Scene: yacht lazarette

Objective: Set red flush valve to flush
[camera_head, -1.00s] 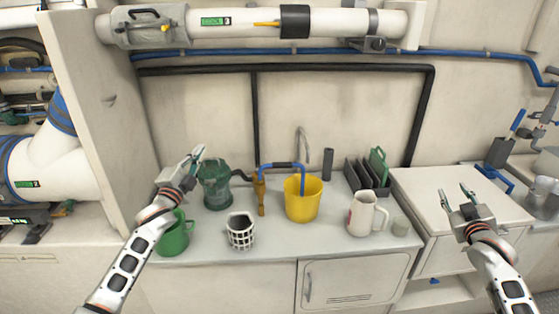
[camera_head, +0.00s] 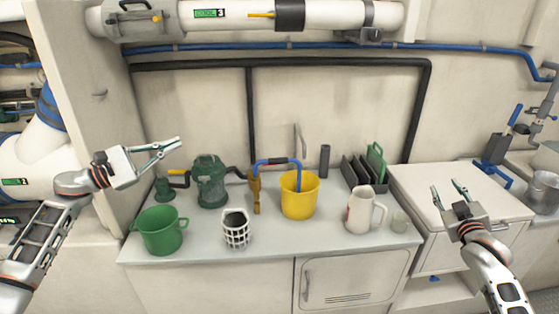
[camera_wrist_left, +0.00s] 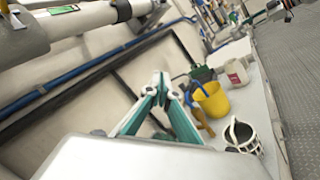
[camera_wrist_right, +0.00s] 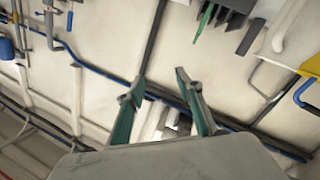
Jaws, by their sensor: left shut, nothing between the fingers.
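I see no valve that is clearly red. A green fitting with a yellow lever (camera_head: 179,172) stands at the back left of the counter, beside a dark green strainer housing (camera_head: 209,184). A brass fitting (camera_head: 256,192) stands to the right of the strainer. My left gripper (camera_head: 179,143) is shut and empty, above and in front of the green fitting, touching nothing that I can tell. Its closed fingertips show in the left wrist view (camera_wrist_left: 161,82). My right gripper (camera_head: 449,190) is open and empty, in front of the white box at the right.
On the counter stand a green bucket (camera_head: 160,231), a white basket (camera_head: 236,230), a yellow bucket (camera_head: 299,197) with a blue hose, and a white jug (camera_head: 363,212). A white pipe (camera_head: 340,17) with a yellow lever (camera_head: 261,15) runs above. A white panel (camera_head: 98,120) borders the left.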

